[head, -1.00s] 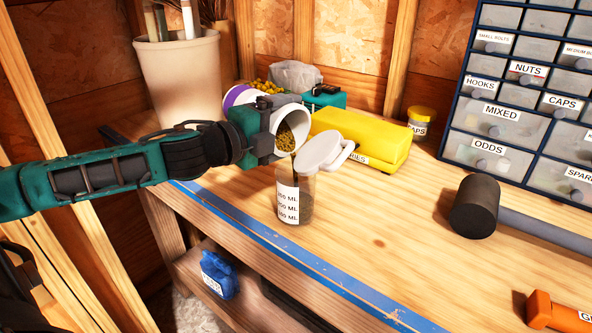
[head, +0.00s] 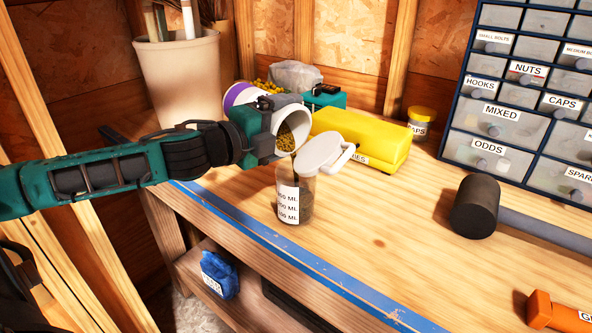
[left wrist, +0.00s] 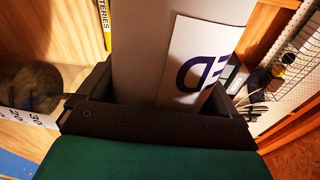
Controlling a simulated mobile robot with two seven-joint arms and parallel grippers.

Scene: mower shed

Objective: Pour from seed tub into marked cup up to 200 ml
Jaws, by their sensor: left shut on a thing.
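The seed tub (head: 296,122) is white with a purple band and lies tipped on its side, its open mouth facing right and down. Yellow-brown seed shows inside it. My left gripper (head: 268,125) is shut around the tub; the tub's white wall (left wrist: 145,50) also fills the left wrist view between the fingers. The marked cup (head: 306,197) stands upright on the bench just below the tub's mouth. My right gripper is not visible.
A yellow box (head: 362,137) lies behind the cup, with a small yellow-lidded jar (head: 419,123) farther back. A black mallet (head: 474,207) and an orange tool (head: 560,312) lie to the right. A drawer cabinet (head: 520,110) stands at back right. The front middle is clear.

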